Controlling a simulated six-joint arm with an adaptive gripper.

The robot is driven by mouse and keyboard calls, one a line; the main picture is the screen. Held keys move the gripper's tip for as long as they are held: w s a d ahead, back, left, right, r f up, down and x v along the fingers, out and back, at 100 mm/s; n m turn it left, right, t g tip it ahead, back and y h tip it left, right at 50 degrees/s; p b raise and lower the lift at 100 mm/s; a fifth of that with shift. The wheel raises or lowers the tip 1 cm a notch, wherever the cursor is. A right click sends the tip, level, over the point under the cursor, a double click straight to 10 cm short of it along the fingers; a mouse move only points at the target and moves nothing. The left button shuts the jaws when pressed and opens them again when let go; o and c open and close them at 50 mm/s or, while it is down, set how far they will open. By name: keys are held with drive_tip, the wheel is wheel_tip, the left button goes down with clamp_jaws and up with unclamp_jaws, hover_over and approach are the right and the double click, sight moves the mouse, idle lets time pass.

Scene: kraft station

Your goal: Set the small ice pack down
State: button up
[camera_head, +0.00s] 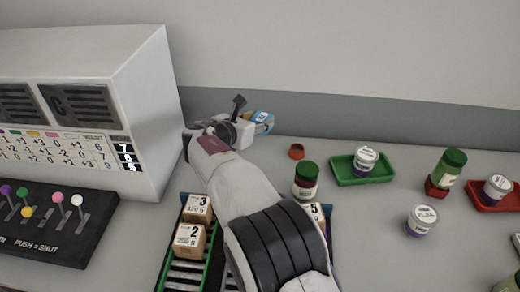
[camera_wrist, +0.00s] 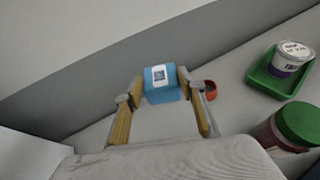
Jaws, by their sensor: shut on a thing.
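The small ice pack (camera_head: 262,118) is a light blue block with a white label. In the wrist view the ice pack (camera_wrist: 162,84) sits between the two finger tips. My gripper (camera_head: 250,121) is shut on it, near the back wall, right of the white machine. The wrist view also shows my gripper (camera_wrist: 158,92) with a finger on each side of the pack. I cannot tell whether the pack touches the table or hangs above it.
A small orange-red cup (camera_head: 296,152) stands close to the pack's right. Beyond it are a green tray (camera_head: 345,176) with a white tub (camera_head: 365,159), a green-lidded jar (camera_head: 306,181) and a red tray (camera_head: 484,202). Boxes (camera_head: 190,240) lie on a green-edged rack below my arm. A white machine (camera_head: 150,110) stands left.

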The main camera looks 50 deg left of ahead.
drive_tip(key=shift+f, duration=2.95)
drive_tip(key=shift+f, duration=1.85)
drive_tip(key=shift+f, duration=0.1)
drive_tip(key=o, duration=1.2)
drive_tip(key=shift+s+d+r, duration=0.1)
drive_tip(key=shift+s+r, duration=0.15)
drive_tip(key=shift+v, duration=5.65)
